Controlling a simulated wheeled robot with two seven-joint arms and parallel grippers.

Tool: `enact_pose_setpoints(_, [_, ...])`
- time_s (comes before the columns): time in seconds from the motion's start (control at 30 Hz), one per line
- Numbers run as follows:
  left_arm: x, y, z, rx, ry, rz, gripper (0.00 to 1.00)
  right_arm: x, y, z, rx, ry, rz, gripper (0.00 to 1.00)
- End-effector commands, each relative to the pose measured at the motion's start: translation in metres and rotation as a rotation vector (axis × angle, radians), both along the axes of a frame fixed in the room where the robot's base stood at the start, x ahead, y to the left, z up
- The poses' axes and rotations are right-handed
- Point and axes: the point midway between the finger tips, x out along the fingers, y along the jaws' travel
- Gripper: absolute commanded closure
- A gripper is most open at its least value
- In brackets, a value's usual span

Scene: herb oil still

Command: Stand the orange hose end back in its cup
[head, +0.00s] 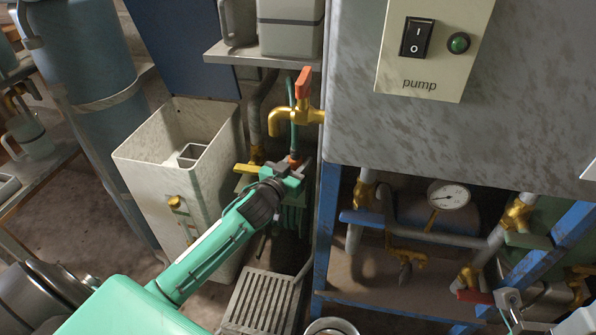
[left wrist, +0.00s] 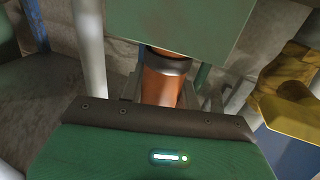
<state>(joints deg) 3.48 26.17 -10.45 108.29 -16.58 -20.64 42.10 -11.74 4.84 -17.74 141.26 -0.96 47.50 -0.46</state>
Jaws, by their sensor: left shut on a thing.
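My left gripper (head: 294,167) is shut on the orange hose end (head: 293,159), just below the brass tap. A green hose (head: 291,95) runs up behind that tap. In the left wrist view the orange hose end (left wrist: 160,85) stands between the fingers, with a dark collar near its top; a green block above hides what is beyond. I cannot make out for sure which thing is the cup; a round metal rim (head: 331,328) shows at the bottom edge. Grey parts at the lower right (head: 510,302) look like my right gripper, partly cut off, jaws unclear.
A tall white bin (head: 140,157) stands left of the gripper. A brass tap with an orange handle (head: 303,85) is just above it. A blue frame post (head: 326,220) is close on the right. A slatted grey grate (head: 262,300) lies below.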

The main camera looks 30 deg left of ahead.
Motion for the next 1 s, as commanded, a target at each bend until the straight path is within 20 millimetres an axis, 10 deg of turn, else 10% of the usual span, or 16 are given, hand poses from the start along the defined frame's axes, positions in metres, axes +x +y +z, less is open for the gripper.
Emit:
enact_pose_setpoints(0.43, [-0.0001,-0.0001,-0.0188,0.000,0.000,0.000,0.97,-0.0017,-0.0004,0.0015,0.004,-0.023,0.000,0.64])
enact_pose_setpoints(0.47, [-0.0001,-0.0001,-0.0193,0.001,0.001,0.000,0.66,-0.0017,-0.0004,0.0017,0.004,-0.023,0.000,0.64])
enact_pose_setpoints(0.57, [-0.0001,0.0000,-0.0187,0.001,0.001,0.000,0.46,-0.0017,-0.0003,0.0019,0.004,-0.023,0.000,0.64])
enact_pose_setpoints(1.0, [-0.0062,0.0000,-0.0157,0.000,0.001,0.000,0.46,-0.0021,-0.0004,0.0048,0.004,-0.026,0.001,0.64])
